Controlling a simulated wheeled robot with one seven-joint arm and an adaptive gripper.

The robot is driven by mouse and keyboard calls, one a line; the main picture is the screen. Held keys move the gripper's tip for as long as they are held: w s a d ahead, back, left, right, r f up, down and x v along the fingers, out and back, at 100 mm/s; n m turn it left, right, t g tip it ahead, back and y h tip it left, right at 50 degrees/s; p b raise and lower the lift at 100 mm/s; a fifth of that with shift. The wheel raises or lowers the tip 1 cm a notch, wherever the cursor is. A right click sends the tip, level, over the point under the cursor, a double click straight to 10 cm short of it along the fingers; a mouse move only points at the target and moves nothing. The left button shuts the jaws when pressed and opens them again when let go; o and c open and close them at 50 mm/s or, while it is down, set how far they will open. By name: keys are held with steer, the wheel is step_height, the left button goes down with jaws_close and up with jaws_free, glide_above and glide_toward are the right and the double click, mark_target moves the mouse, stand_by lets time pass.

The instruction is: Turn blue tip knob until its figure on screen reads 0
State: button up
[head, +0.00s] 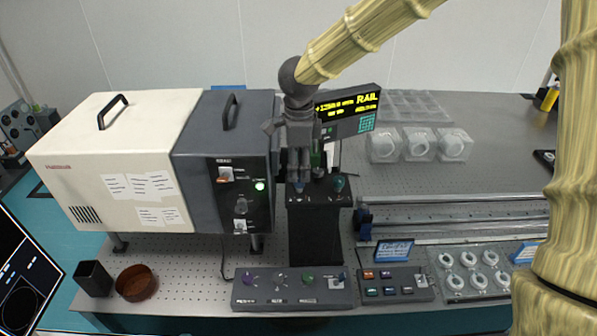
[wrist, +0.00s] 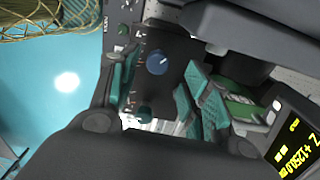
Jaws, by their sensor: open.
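A black box (head: 316,234) stands on the perforated table and has small knobs on its top. In the wrist view a blue knob (wrist: 157,64) with a pale pointer mark sits on the box's dark top face. A dark green knob (wrist: 144,112) is near it and also shows in the head view (head: 339,184). My gripper (head: 299,180) is above the left part of the box top. In the wrist view its teal-padded fingers (wrist: 153,88) are apart, on either side of the blue knob; I cannot tell whether they touch it. A screen (head: 348,105) shows yellow figures, partly covered by my arm.
A white and grey cabinet (head: 130,165) stands close on the left. A panel with several coloured knobs (head: 291,289) lies in front of the box, beside a small button panel (head: 397,285). A rail (head: 455,222) and clear trays (head: 420,145) are to the right.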

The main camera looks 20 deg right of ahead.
mark_target(299, 179)
step_height(299, 179, down, 2)
steer(key=shift+w+f+p, duration=0.15)
steer(key=shift+f+p, duration=0.05)
steer(key=shift+p, duration=0.1)
steer(key=shift+s+f, duration=0.3)
steer(key=shift+s, duration=0.2)
steer(key=shift+w+f, duration=0.35)
steer(key=shift+f, duration=0.05)
steer(key=shift+s+r, duration=0.15)
steer(key=shift+s, duration=0.1)
steer(key=c, duration=1.1)
